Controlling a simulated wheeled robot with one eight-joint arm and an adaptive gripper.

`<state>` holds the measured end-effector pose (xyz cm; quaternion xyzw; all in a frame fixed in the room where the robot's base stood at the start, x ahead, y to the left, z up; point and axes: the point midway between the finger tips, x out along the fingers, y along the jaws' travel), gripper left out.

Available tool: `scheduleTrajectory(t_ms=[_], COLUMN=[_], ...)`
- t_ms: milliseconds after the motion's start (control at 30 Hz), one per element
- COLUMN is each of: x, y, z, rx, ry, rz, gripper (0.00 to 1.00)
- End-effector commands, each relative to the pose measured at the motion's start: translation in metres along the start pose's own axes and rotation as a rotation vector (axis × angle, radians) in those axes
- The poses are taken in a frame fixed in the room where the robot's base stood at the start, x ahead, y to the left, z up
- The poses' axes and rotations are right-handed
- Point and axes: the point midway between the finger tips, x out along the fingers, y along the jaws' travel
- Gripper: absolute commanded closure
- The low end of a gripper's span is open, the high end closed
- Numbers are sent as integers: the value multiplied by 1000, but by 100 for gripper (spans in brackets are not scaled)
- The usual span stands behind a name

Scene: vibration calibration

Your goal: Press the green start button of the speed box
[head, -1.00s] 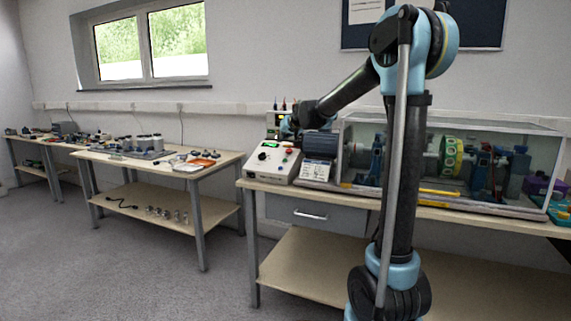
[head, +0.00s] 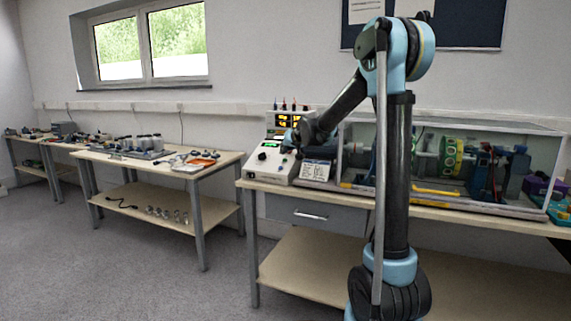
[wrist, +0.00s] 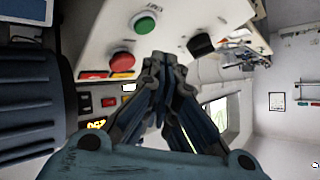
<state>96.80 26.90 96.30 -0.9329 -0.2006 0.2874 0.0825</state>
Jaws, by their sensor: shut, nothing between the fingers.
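The speed box (head: 262,171) is a pale, sloped-front box at the left end of the right-hand bench. In the wrist view its panel (wrist: 185,18) carries the round green start button (wrist: 146,23), a red button (wrist: 122,61) and a black knob (wrist: 201,44). My gripper (wrist: 162,62) is shut and empty. Its fingertips are close to the panel, below the green button and to the right of the red one in the wrist view. Contact with the panel cannot be told. In the head view my gripper (head: 290,139) is over the box's right side, largely hidden by the wrist.
A unit with lit yellow digits (head: 284,121) stands behind the box. A white card (head: 315,171) stands to its right, beside a clear-walled enclosure (head: 430,194) holding a shaft and a green ring. A second bench (head: 130,160) with small items stands left, across a floor gap.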

Motion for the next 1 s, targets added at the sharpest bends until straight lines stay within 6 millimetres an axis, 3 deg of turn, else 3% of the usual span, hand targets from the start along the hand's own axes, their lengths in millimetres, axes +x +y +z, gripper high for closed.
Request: scheduleTrajectory(t_ms=[300,1000], x=[12,13], y=[9,9], z=[10,10], rx=[0,0], ry=[0,0], rz=[0,0], gripper=[100,100])
